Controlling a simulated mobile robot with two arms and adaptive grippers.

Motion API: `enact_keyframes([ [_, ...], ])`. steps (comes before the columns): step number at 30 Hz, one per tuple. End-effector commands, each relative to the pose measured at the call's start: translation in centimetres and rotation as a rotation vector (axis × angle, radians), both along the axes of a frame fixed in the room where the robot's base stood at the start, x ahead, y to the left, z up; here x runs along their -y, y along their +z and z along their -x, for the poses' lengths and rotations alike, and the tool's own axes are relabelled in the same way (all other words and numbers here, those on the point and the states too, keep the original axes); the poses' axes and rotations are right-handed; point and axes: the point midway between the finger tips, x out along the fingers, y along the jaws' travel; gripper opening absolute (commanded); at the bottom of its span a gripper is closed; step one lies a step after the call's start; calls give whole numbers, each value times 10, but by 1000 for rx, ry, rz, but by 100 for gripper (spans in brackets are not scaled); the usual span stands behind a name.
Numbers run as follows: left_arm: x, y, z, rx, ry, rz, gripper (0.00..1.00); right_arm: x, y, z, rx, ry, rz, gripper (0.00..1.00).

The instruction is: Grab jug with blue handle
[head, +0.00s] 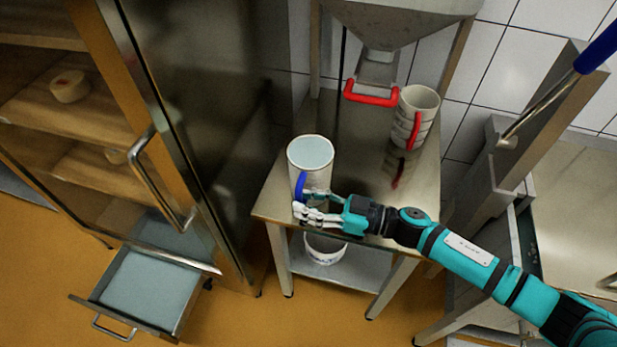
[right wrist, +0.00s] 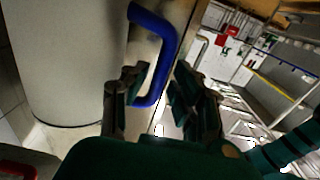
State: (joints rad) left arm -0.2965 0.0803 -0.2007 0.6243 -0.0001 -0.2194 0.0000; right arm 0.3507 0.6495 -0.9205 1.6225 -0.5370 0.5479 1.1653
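The jug with the blue handle (head: 313,158) stands upright near the front left edge of the metal table in the head view. Its pale body also fills the left of the right wrist view (right wrist: 75,60). Its blue handle (head: 301,186) faces the front, and the handle also shows in the right wrist view (right wrist: 160,50). My right gripper (head: 312,208) is at the handle's lower part. In the right wrist view its fingers (right wrist: 158,88) are spread, with the handle between them and a gap on the right side. My left gripper is not in view.
A jug with a red handle (head: 418,105) stands farther back right, near a red bar handle (head: 371,93) under a metal hopper (head: 392,22). A white tub (head: 325,249) is on the shelf below. An open drawer (head: 150,285) and cabinet door (head: 170,150) are left.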

Motion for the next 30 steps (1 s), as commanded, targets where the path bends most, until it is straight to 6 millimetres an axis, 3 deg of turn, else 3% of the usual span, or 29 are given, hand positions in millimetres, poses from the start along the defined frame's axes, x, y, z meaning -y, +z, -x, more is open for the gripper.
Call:
enact_keyframes([
  [4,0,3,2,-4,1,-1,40,-17,1,-5,-1,0,0,27],
  [12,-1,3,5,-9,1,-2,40,-19,0,-6,0,-1,1,27],
  [19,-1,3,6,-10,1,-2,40,-19,0,-6,0,0,1,0],
  [30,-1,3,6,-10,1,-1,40,-19,0,-6,0,-1,1,0],
])
